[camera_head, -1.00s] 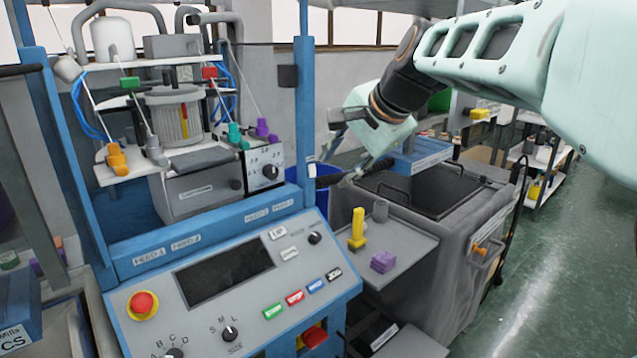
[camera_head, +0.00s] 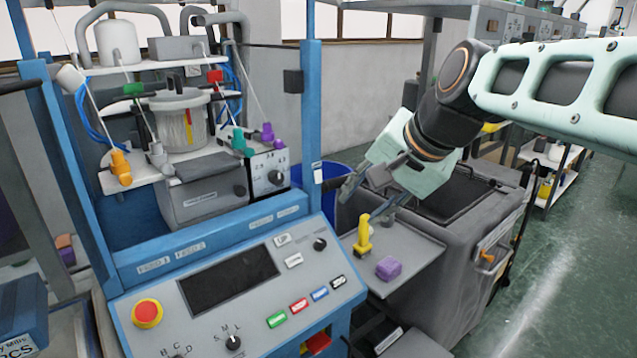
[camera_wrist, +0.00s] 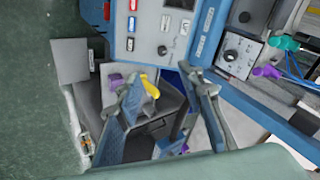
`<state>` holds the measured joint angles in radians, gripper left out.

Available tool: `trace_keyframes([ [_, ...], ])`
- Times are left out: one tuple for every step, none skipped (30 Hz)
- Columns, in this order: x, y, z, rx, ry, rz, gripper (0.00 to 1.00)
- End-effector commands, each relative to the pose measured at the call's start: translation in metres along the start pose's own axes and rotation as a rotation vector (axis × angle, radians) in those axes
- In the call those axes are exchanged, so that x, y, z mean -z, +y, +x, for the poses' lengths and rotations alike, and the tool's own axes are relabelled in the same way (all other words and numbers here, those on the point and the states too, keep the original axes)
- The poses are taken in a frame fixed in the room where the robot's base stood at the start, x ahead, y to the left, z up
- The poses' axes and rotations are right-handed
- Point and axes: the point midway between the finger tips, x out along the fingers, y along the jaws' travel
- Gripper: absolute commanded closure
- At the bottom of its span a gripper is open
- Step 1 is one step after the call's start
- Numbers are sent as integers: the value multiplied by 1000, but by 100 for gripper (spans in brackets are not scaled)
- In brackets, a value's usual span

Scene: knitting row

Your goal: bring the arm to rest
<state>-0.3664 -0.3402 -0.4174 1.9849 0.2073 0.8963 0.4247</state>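My gripper (camera_head: 368,200) hangs in the air at the end of my mint-green arm. It is to the right of the blue machine frame, in front of the grey cabinet. Its two fingers are spread apart with nothing visible between them. In the wrist view the fingers (camera_wrist: 160,80) also stand apart, with the grey side shelf behind them. The arm reaches in from the right side of the head view.
A yellow upright piece (camera_head: 363,238) and a purple block (camera_head: 388,268) sit on the grey side shelf (camera_head: 420,258), close below my gripper. The blue control panel (camera_head: 255,300) stands left. The grey cabinet (camera_head: 480,235) is right. Green floor (camera_head: 560,270) is open farther right.

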Motion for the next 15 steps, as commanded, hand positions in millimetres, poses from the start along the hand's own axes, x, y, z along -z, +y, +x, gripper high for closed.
trace_keyframes([
  [-3,1,-3,-2,-1,-10,65],
  [-6,3,-5,-5,-2,-21,65],
  [-11,6,-10,-11,-3,-47,65],
  [-18,9,-13,-19,-5,-71,65],
  [-25,13,-18,-27,-6,-102,65],
  [-36,20,-24,-42,-8,-152,65],
  [-45,25,-28,-56,-9,-192,65],
  [-54,31,-32,-72,-9,-235,65],
  [-66,39,-37,-95,-10,-294,65],
  [-75,46,-40,-114,-10,-337,65],
  [-84,53,-42,-134,-11,-379,65],
  [-94,62,-45,-160,-12,-431,65],
  [-101,68,-46,-181,-14,-468,65],
  [-107,74,-47,-199,-15,-501,65],
  [-114,82,-48,-223,-17,-540,65],
])
